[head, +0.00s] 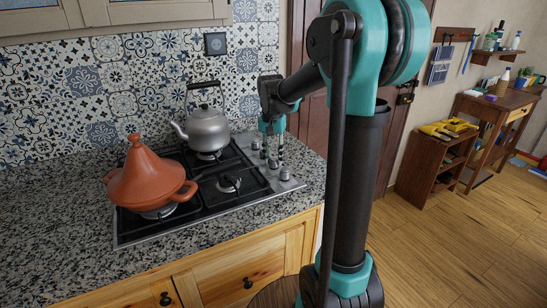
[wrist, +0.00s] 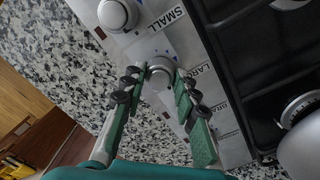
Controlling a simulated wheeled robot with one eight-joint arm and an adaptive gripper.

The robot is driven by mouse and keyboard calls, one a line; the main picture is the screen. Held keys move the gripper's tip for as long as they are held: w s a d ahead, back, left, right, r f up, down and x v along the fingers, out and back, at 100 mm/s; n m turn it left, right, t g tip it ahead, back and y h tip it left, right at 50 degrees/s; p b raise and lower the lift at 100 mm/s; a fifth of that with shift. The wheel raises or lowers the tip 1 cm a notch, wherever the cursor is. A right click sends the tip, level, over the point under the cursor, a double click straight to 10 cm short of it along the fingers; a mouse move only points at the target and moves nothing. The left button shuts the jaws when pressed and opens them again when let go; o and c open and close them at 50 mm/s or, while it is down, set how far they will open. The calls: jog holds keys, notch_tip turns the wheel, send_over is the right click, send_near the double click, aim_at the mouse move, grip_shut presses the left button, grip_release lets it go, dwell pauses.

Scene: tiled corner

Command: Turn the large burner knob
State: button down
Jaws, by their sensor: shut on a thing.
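The large burner knob (wrist: 160,74) is a round grey knob on the hob's metal control strip, beside a partly covered label starting "LAR". My gripper (wrist: 159,76) has its two green, dark-padded fingers closed in on either side of this knob, shut on it. In the head view my gripper (head: 272,158) points down at the row of knobs on the right side of the hob (head: 215,205). The fingers hide part of the knob's sides and some of the labels.
Another knob (wrist: 118,15) sits close by, near the "SMALL" label. A grey kettle (head: 207,130) and an orange tagine (head: 148,185) stand on the hob. Granite counter (head: 60,235) surrounds it, with a tiled wall (head: 130,80) behind.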

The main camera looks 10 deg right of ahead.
aim_at(273, 159)
jog(key=n, duration=0.4)
jog(key=shift+n, duration=2.2)
jog(key=c, duration=1.2)
grip_release()
jog(key=shift+o, duration=0.2)
jog(key=shift+r, duration=0.1)
notch_tip(273, 159, up, 12)
jog(key=shift+a, duration=0.2)
jog(key=shift+s, duration=0.1)
